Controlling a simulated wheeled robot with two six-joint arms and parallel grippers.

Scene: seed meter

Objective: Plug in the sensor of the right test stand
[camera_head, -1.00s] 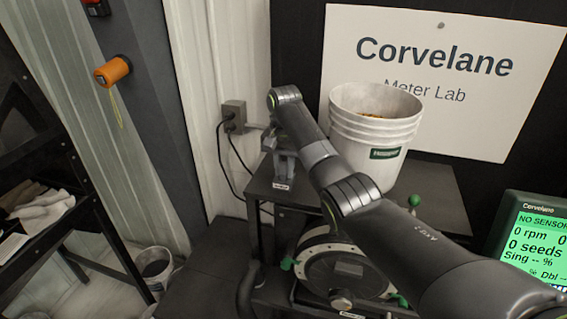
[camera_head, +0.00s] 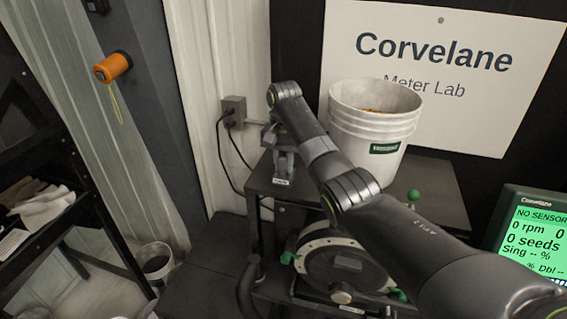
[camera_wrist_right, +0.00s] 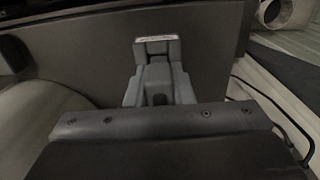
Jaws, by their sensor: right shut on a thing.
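My right gripper (camera_head: 284,158) points down at the back left corner of the dark test stand (camera_head: 305,190), just above a small white label on its edge. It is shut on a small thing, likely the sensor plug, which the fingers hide. In the right wrist view, the grey fingers (camera_wrist_right: 158,85) are close together in front of a pale label. I cannot make out the socket or whether the plug touches it. The round seed meter (camera_head: 343,268) sits lower on the stand. The monitor (camera_head: 535,230) reads "NO SENSOR". My left gripper is not in view.
A white bucket (camera_head: 372,125) stands on the stand's top, close behind my right arm. A wall outlet (camera_head: 234,112) with black cables (camera_head: 222,160) is left of the gripper. An orange handle (camera_head: 113,67) hangs on the dark post. A sign (camera_head: 440,60) stands behind.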

